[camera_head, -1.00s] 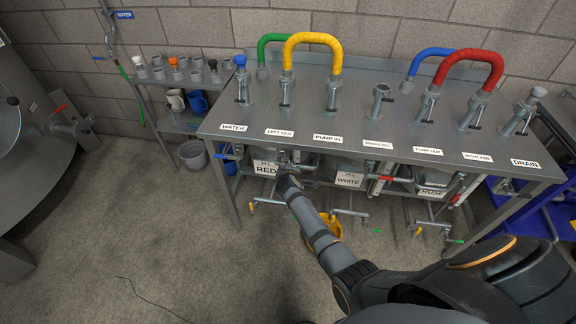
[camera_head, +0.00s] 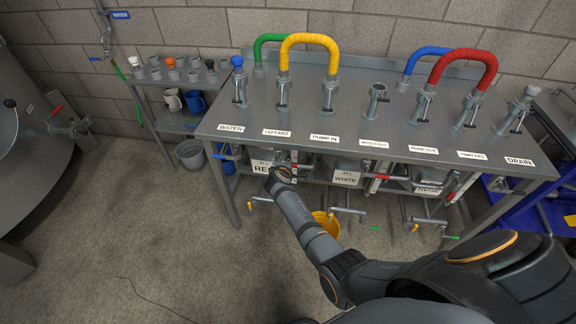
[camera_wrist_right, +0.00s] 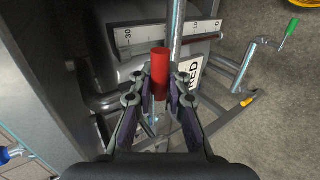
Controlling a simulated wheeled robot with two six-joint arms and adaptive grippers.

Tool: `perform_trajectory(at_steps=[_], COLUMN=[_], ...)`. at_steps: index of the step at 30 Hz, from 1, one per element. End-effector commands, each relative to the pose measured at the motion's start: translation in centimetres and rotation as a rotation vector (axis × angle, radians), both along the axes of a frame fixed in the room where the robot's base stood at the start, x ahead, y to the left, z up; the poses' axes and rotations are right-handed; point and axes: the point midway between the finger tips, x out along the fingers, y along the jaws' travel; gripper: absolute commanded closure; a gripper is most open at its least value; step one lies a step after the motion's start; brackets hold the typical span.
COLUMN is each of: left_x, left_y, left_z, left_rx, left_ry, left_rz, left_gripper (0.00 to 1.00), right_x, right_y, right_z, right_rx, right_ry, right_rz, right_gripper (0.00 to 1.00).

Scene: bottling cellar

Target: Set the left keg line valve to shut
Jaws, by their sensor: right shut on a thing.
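The left keg line valve shows its red handle (camera_wrist_right: 160,68) upright in the middle of the right wrist view. My right gripper (camera_wrist_right: 160,84) is shut on this handle, one finger on each side. In the head view my right gripper (camera_head: 284,168) is below the table's front edge, under the LEFT KEG label (camera_head: 276,133). The valve body is mostly hidden behind the fingers, so its exact setting cannot be told. My left gripper is not in view.
The steel table (camera_head: 345,110) carries hose arches and valve posts above. Behind the handle are a scale strip (camera_wrist_right: 160,36) and a vertical pipe (camera_wrist_right: 178,25). The RED keg sign (camera_wrist_right: 194,72) is close on the right. A yellow bucket (camera_head: 327,222) stands on the floor.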

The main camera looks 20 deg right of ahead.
Motion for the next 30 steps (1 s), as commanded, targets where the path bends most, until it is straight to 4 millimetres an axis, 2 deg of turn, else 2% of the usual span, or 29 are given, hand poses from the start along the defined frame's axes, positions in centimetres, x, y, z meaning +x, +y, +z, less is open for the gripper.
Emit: perform_trajectory(at_steps=[2,3,7,16,20,23,27,30], left_x=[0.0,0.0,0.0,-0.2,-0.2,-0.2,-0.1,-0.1], left_y=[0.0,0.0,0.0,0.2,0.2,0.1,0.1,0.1], left_z=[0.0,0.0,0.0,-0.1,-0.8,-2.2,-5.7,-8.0], left_rx=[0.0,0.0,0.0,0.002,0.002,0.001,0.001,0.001], left_ry=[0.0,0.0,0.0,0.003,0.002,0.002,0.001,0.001], left_rz=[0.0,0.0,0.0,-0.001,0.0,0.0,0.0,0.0], left_gripper=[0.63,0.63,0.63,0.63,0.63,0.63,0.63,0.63], right_x=[0.0,0.0,0.0,0.0,-0.1,-0.1,0.2,0.5], right_y=[0.0,0.0,0.0,0.0,-0.1,-0.1,0.4,1.3], right_z=[0.0,0.1,0.0,-0.1,-0.8,-2.1,-4.2,-4.8], right_rx=[0.001,0.001,0.001,0.007,0.081,0.22,0.48,0.627], right_ry=[0.0,0.0,0.0,-0.005,-0.055,-0.149,-0.326,-0.423], right_rz=[-0.001,-0.001,-0.001,-0.001,-0.001,-0.001,0.0,-0.002], right_gripper=[1.0,0.81,0.63,0.62,0.62,0.62,0.62,0.62])
